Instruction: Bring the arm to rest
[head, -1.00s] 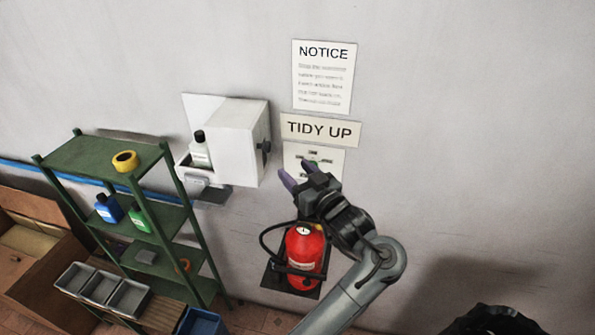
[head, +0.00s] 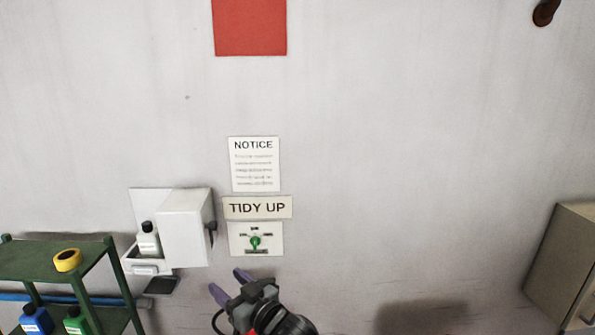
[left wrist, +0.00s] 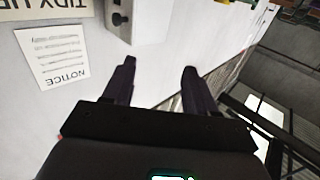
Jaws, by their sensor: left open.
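My left gripper (head: 229,283) is at the bottom of the head view, with its two purple fingers apart and nothing between them. It points up and left, below the white box (head: 185,228) and the dial panel (head: 270,248), and appears clear of both. In the left wrist view the same gripper (left wrist: 160,66) has its dark fingers spread and empty, with the wall behind. My right gripper is in neither view.
A bottle (head: 148,242) stands in the box's open left side. A green dial (head: 254,242) is on the panel under the TIDY UP sign (head: 257,207). A green shelf (head: 40,262) is at left, a cabinet (head: 565,265) at right.

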